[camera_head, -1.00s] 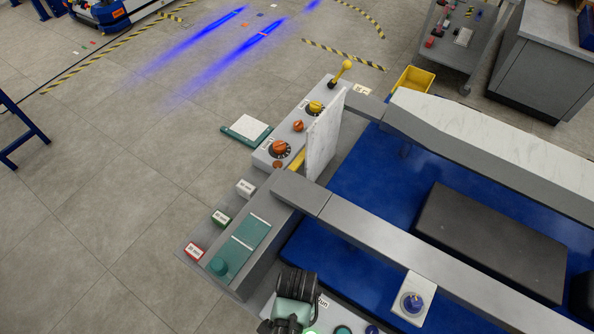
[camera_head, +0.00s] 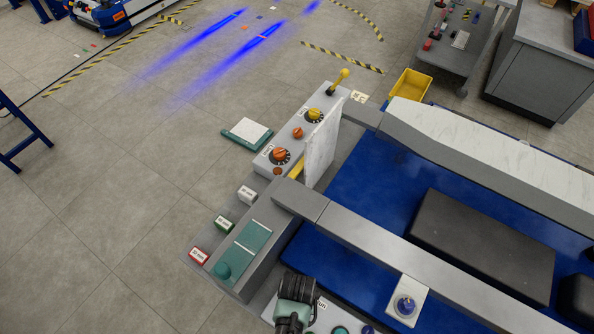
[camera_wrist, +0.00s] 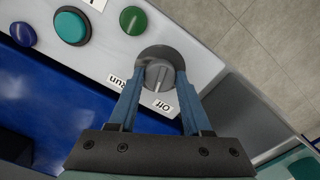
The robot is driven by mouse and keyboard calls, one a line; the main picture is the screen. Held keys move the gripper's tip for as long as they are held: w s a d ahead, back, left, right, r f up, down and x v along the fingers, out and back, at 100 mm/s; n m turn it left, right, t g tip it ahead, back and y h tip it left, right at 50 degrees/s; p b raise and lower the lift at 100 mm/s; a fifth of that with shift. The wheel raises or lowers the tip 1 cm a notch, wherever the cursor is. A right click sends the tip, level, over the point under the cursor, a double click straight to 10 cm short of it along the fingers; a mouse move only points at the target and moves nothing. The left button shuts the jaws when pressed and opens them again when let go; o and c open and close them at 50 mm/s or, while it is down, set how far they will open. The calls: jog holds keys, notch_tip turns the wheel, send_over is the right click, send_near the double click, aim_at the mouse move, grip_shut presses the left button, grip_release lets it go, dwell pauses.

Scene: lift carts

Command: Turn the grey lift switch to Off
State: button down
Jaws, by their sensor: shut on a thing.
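The grey lift switch (camera_wrist: 158,76) is a round knob with a raised grip and a pale line, set in a light panel (camera_wrist: 191,45) in the wrist view. Labels "Run" (camera_wrist: 118,84) and "Off" (camera_wrist: 163,105) stand beside it. The pale line points roughly between the two labels; the exact setting is hard to tell. My gripper (camera_wrist: 157,82) has its blue fingers on both sides of the knob, shut on it. In the head view, the black end of my arm (camera_head: 297,288) hides the switch at the panel's near corner.
In the head view, a grey rail (camera_head: 370,246) runs beside the panel above a blue platform (camera_head: 365,190). An orange dial (camera_head: 279,155) and yellow lever (camera_head: 339,80) stand farther away.

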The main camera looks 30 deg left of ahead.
jog(key=shift+n+p, duration=0.3)
jog(key=shift+n, duration=0.8)
jog(key=shift+c, duration=1.7)
grip_release()
jog(key=shift+r, duration=0.1)
notch_tip(320, 180, up, 13)
jog(key=shift+w, duration=0.1)
